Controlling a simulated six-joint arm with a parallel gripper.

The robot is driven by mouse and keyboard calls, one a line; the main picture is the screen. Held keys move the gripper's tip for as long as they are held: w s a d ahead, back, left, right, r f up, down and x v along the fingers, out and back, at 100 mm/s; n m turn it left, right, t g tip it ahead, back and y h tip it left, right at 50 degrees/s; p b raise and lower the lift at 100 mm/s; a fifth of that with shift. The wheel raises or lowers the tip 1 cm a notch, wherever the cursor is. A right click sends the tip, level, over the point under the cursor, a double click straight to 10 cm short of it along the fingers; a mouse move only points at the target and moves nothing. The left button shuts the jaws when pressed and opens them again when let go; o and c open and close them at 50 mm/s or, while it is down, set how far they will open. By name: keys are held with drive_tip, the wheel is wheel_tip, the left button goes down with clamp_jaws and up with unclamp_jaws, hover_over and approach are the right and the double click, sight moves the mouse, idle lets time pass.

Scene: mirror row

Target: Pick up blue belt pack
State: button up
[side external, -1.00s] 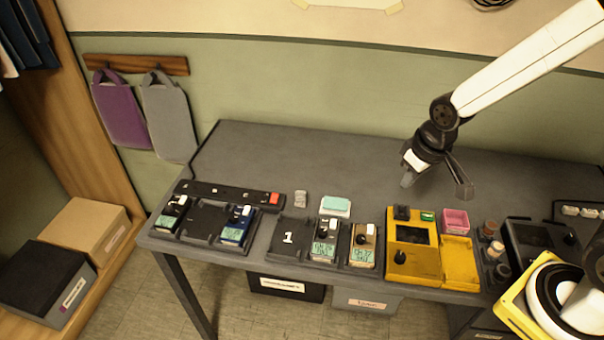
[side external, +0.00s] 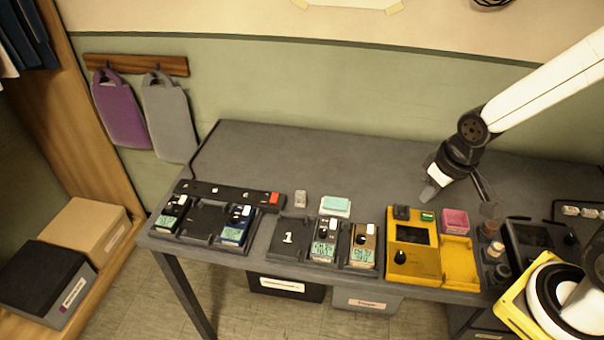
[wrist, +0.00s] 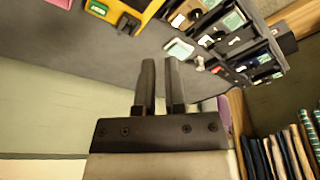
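The blue belt pack (side external: 236,230) stands in the right slot of the left dark dock in the side external view, with a white clip on top and a pale green screen. A black belt pack (side external: 172,216) is in the same dock's left slot, with an empty slot between them. My gripper (side external: 459,193) is far to the right of the blue pack, raised over the table's right part. Its fingers are apart and empty. In the wrist view the two fingers (wrist: 161,88) have a gap between them. Packs show small at upper right there; I cannot tell the blue one surely.
A second dock (side external: 287,238) marked 1 holds a dark pack (side external: 325,242) and a tan pack (side external: 363,245). A dark strip with a red switch (side external: 274,198) lies behind the left dock. A yellow tester (side external: 412,260) stands further right. The table's back is clear.

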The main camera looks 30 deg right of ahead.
drive_tip(key=o, duration=1.1)
drive_tip(key=shift+c, duration=0.2)
drive_tip(key=w+a+f+n+h, duration=0.1)
drive_tip(key=w+a+n, duration=0.55)
drive_tip(key=w, duration=0.35)
drive_tip(key=w+a+f+n, duration=0.1)
drive_tip(key=w+a+n, duration=0.55)
drive_tip(key=w, duration=0.35)
drive_tip(key=w+a+f+n, duration=0.2)
drive_tip(key=a+f+n, duration=0.1)
drive_tip(key=a+n, duration=0.1)
drive_tip(key=w+a+f+n+h, duration=0.1)
drive_tip(key=w+a+f+n, duration=0.2)
drive_tip(key=a, duration=0.4)
drive_tip(key=w+a+f+n+h, duration=0.1)
drive_tip(key=w+a+f+n, duration=0.1)
drive_tip(key=a+n, duration=0.4)
drive_tip(key=shift+w+f+t, duration=0.15)
drive_tip(key=shift+f+t, duration=0.15)
drive_tip(key=shift+f, duration=0.2)
drive_tip(key=shift+a+f+n, duration=0.3)
drive_tip(key=shift+a+n, duration=0.15)
drive_tip(key=shift+n, duration=0.05)
